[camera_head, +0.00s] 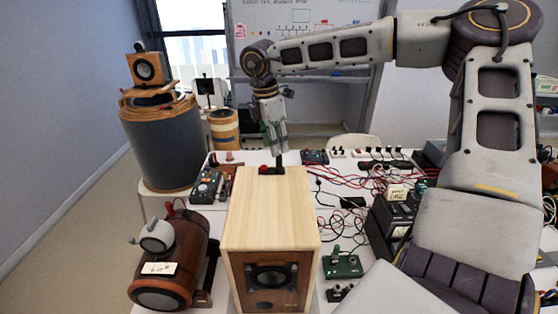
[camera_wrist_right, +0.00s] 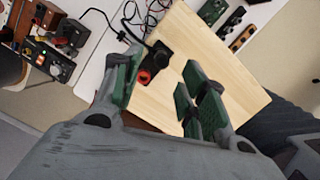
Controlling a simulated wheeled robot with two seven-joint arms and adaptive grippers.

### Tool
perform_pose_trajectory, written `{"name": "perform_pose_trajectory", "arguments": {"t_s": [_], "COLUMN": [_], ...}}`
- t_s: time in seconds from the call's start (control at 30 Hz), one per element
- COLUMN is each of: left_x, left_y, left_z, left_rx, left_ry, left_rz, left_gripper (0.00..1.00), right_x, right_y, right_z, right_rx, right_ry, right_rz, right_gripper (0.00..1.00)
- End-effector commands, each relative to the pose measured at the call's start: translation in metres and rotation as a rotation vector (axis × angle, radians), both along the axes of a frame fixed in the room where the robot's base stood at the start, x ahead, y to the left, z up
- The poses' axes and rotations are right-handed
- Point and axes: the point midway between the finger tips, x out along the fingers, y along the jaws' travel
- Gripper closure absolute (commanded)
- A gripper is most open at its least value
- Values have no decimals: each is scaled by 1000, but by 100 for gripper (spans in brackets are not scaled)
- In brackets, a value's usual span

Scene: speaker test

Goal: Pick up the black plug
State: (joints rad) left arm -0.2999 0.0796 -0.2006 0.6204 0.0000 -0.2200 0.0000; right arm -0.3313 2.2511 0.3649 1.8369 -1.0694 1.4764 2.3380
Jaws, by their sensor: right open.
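The black plug (camera_wrist_right: 158,54) lies on top of the pale wooden speaker box (camera_wrist_right: 215,62), near its edge in the right wrist view, with a black cable running off it. A red plug (camera_wrist_right: 144,77) is right beside it. My right gripper (camera_wrist_right: 157,68) is open, with green-padded fingers on either side of the plugs in that view. In the head view the right gripper (camera_head: 279,160) points down just over the back of the speaker box (camera_head: 270,210). The red plug (camera_head: 265,169) shows there beside the fingertips. The black plug is hard to tell from the dark tips. My left gripper is not in view.
A brown barrel-shaped device (camera_head: 178,255) stands left of the box. A large grey cylinder speaker (camera_head: 165,145) is behind it. Tangled red and black wires (camera_head: 350,180), a green switch box (camera_head: 342,265) and dark instruments (camera_head: 390,225) crowd the right side.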

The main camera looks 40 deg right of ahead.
Motion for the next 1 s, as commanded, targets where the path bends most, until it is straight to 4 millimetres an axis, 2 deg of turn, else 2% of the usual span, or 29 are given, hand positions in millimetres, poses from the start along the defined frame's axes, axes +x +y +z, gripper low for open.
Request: {"name": "perform_pose_trajectory", "arguments": {"t_s": [0.57, 1.0], "left_x": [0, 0], "left_y": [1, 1], "left_z": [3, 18], "left_rx": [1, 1], "left_ry": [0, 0], "left_rz": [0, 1], "left_gripper": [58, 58], "right_x": [-1, -4], "right_y": [-2, -10], "right_z": [-8, -47], "right_rx": [2, 2], "right_ry": [2, 2], "right_rz": [0, 0], "right_gripper": [58, 58]}}
